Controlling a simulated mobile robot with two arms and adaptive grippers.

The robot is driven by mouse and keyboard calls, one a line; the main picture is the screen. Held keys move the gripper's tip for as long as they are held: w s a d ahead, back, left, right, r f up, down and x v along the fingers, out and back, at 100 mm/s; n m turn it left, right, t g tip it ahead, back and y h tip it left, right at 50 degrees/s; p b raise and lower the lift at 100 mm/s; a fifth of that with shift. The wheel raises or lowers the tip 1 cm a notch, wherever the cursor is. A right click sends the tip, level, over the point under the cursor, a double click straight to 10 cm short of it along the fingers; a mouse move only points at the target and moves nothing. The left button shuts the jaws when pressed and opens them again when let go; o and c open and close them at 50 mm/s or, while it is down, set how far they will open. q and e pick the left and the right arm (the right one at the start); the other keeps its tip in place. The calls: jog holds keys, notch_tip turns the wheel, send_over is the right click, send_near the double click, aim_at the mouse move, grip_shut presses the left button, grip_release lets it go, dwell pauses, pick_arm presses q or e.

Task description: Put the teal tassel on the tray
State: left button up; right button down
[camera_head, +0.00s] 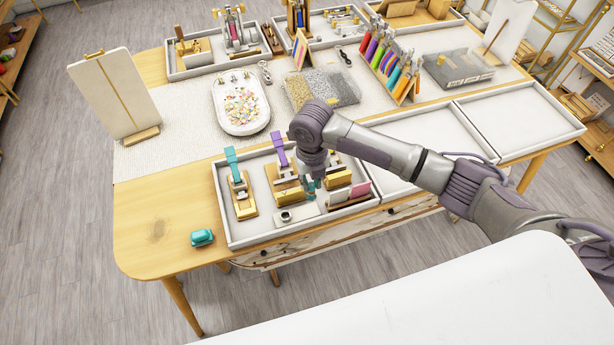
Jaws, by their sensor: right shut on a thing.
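My right gripper (312,182) points down over the white tool tray (240,242) at the front of the table. It is shut on a small teal thing, mostly hidden by the fingers; I cannot tell for sure that it is the tassel. Coloured tassels hang on a stand at the back right, with a teal tassel (393,80) among them. Two empty white trays (510,103) lie at the right; part of the nearer one is behind my right arm. My left gripper is not in view.
The tool tray holds a teal-handled press (239,187), a purple-handled press (282,160) and small blocks. A teal object (202,237) lies on bare wood at left. A bead dish (240,108) and bead bags (322,88) stand behind. A white surface (450,300) fills the foreground.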

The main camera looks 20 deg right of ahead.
aim_at(309, 193)
jog(key=shift+w+a+f, duration=0.1)
jog(key=shift+w+a, duration=0.05)
jog(key=shift+a, duration=0.05)
jog(key=shift+a+f+b, duration=0.25)
jog(key=shift+f+b, duration=0.15)
jog(key=shift+f, duration=0.25)
jog(key=shift+d+f+b, duration=0.15)
jog(key=shift+f+b, duration=0.4)
jog(key=shift+f, duration=0.25)
jog(key=shift+f+b, duration=0.4)
jog(key=shift+f, duration=0.5)
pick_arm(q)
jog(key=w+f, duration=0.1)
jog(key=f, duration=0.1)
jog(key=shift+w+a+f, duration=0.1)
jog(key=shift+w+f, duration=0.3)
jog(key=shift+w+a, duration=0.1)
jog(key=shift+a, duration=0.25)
pick_arm(e)
jog(key=shift+f, duration=0.2)
